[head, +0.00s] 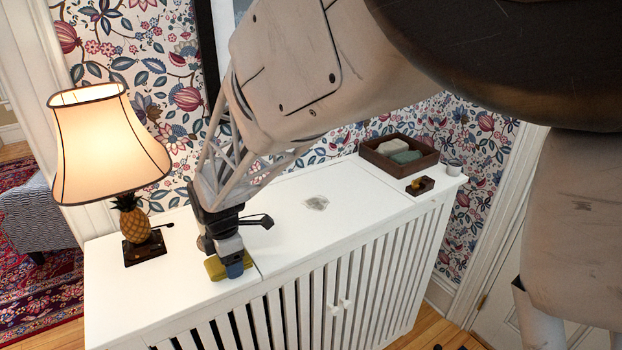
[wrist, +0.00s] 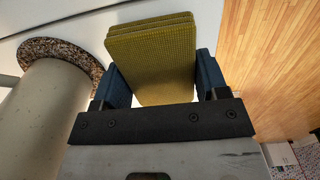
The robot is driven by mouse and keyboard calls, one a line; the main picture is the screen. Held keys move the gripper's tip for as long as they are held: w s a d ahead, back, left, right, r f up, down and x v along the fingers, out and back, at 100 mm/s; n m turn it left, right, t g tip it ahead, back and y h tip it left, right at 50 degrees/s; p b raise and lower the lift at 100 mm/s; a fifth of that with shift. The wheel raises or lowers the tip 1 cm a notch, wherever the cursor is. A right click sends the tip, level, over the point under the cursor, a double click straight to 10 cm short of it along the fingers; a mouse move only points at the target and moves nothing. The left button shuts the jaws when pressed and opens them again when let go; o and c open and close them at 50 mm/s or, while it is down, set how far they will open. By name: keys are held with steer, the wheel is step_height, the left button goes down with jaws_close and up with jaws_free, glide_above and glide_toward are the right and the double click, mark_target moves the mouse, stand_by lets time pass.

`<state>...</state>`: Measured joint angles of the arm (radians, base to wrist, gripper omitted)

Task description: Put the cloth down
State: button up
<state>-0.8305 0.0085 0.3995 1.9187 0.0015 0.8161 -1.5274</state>
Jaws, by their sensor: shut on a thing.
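A folded olive-yellow cloth (head: 216,268) is at the front edge of the white slatted cabinet top (head: 165,292), left of its middle. My gripper (head: 235,268) is over it, pointing down. In the wrist view the cloth (wrist: 152,55) sits between the two blue fingers of my gripper (wrist: 158,85), which are shut on it. The cloth is at or very near the cabinet top; I cannot tell whether it touches. Part of the cloth is hidden behind the fingers in the head view.
A lit lamp with a pineapple base (head: 135,225) stands at the left. A grey cylinder with a speckled rim (wrist: 45,110) is close beside my gripper. A greyish patch (head: 316,202), a brown tray with folded cloths (head: 420,166), a small dark object (head: 419,186) and a cup (head: 454,167) are rightward.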

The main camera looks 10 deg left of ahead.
steer(key=shift+f, duration=0.3)
steer(key=shift+f, duration=0.4)
steer(key=shift+f, duration=0.15)
steer(key=o, duration=0.9)
steer(key=shift+f, duration=0.2)
steer(key=shift+c, duration=0.2)
steer(key=shift+o, duration=0.9)
steer(key=shift+s+d+f, duration=0.1)
steer(key=shift+d+f, duration=0.1)
steer(key=shift+f, duration=0.05)
step_height(320, 180, up, 14)
steer(key=shift+a, duration=0.2)
